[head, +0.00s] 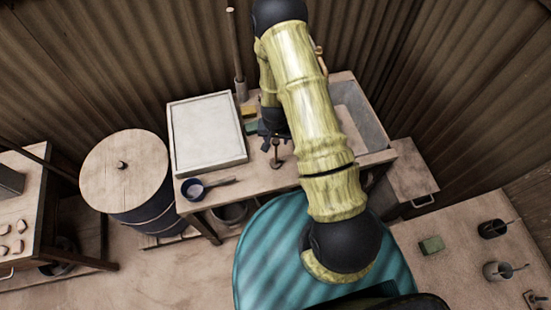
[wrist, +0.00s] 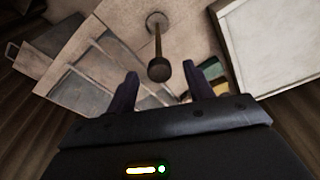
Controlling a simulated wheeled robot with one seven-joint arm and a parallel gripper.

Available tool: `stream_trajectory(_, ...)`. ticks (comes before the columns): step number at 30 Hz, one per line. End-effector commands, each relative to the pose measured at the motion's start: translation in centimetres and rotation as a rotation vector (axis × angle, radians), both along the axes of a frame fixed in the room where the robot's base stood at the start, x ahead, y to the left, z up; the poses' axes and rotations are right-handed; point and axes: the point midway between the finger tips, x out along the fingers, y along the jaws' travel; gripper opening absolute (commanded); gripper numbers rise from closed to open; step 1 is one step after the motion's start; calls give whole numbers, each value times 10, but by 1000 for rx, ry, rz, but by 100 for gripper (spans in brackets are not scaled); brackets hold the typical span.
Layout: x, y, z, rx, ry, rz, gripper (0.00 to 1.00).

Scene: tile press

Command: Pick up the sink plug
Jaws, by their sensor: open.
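The sink plug, as I take it, is a thin upright stem with a round dark knob and a small round foot. In the head view the plug (head: 276,153) stands on the worktable, just in front of my gripper (head: 268,132), which my arm partly hides. In the wrist view the plug (wrist: 158,50) is ahead of my gripper (wrist: 163,82). Its knob lies in line with the gap between the two fingers, just beyond their tips. My gripper is open and empty. I see no contact with the plug.
Yellow and green blocks (wrist: 209,69) lie close by. A grey sink basin (head: 362,115) is at the table's right. A lidded barrel (head: 125,170) stands left.

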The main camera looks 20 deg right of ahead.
Motion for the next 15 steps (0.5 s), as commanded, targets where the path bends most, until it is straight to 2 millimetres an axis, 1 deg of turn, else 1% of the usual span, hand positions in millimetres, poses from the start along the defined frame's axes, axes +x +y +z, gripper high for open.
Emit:
stream_trajectory(7, 2, 1, -21, 1, 2, 3, 52)
stream_trajectory(15, 3, 1, -25, 1, 1, 4, 52)
